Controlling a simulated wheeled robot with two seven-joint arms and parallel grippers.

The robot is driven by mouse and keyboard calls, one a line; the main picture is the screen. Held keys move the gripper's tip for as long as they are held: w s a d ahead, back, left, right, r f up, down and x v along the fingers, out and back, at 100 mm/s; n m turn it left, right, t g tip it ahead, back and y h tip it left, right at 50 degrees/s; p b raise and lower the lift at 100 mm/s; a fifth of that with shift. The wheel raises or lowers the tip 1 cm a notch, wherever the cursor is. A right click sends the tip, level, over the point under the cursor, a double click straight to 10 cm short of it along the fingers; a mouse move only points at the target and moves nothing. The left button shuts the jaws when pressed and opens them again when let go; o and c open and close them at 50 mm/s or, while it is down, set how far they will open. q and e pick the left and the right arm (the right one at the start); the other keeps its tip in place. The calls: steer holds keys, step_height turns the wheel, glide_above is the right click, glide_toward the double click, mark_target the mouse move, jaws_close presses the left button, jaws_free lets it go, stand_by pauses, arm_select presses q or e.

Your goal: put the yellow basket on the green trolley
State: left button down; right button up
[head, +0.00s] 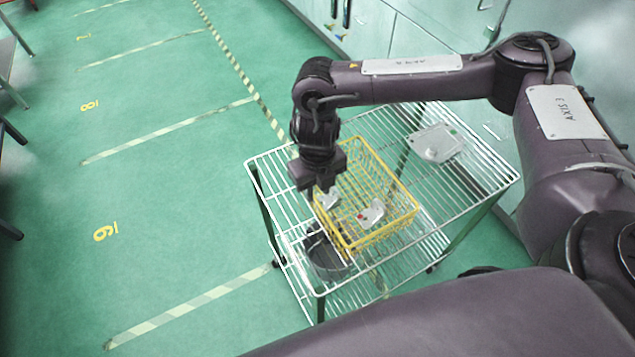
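The yellow basket (385,236) is a wire basket with a few pale metal castings (371,213) inside, one with a red spot. It appears over the top shelf of a trolley (478,204) with white wire shelves and dark green legs. Whether the basket rests on the shelf or hangs just above it cannot be told. My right gripper (320,188) points down at the basket's left rim, partly covering that corner. Its fingertips are small and dark, so its grip on the rim is unclear. My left gripper is out of view.
A flat grey casting (435,143) lies on the shelf's far right part. A dark grey container (326,256) shows at the trolley's near left, seemingly below the top wires. Pale cabinets (415,45) stand behind. The green floor (185,190) at left is mostly clear.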

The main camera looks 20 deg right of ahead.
steer(key=shift+r+b, duration=0.4)
steer(key=shift+r, duration=1.55)
